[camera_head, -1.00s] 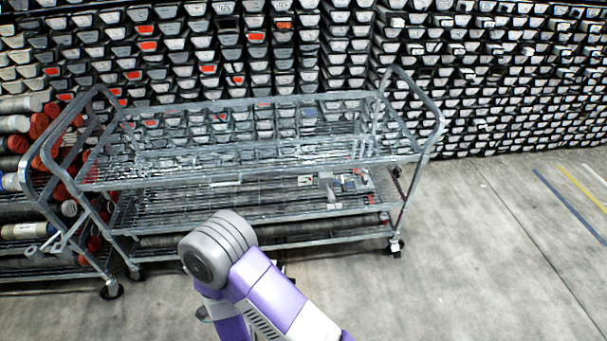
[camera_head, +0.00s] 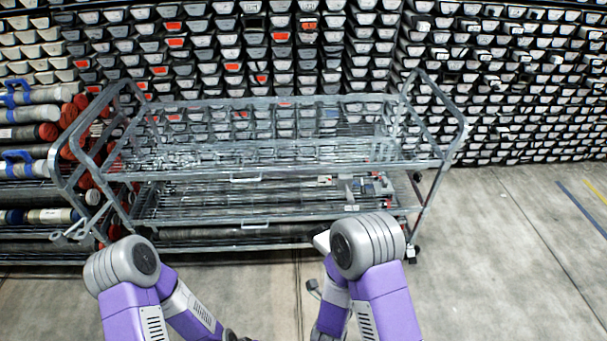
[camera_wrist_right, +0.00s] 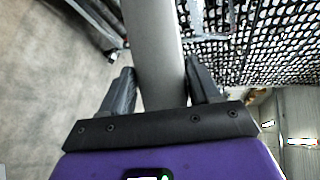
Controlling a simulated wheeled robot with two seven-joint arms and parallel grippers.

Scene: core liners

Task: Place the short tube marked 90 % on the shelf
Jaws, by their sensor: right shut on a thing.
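My right gripper (camera_wrist_right: 160,72) is shut on a plain grey tube (camera_wrist_right: 155,35) in the right wrist view. The tube runs between the two dark fingers and out of the top of the picture. No 90 % mark shows on the part in view. In the head view my two purple and grey arms enter from below, in front of a metal wire-shelf cart (camera_head: 262,171). My own elbows hide part of its lower front. My left gripper cannot be made out.
The cart's top wire shelf looks empty; small items (camera_head: 352,185) lie on the lower shelf at the right. A rack at the left holds tubes with red ends (camera_head: 68,93). Stacked core trays (camera_head: 280,60) fill the back wall. Bare concrete floor (camera_head: 500,250) lies at the right.

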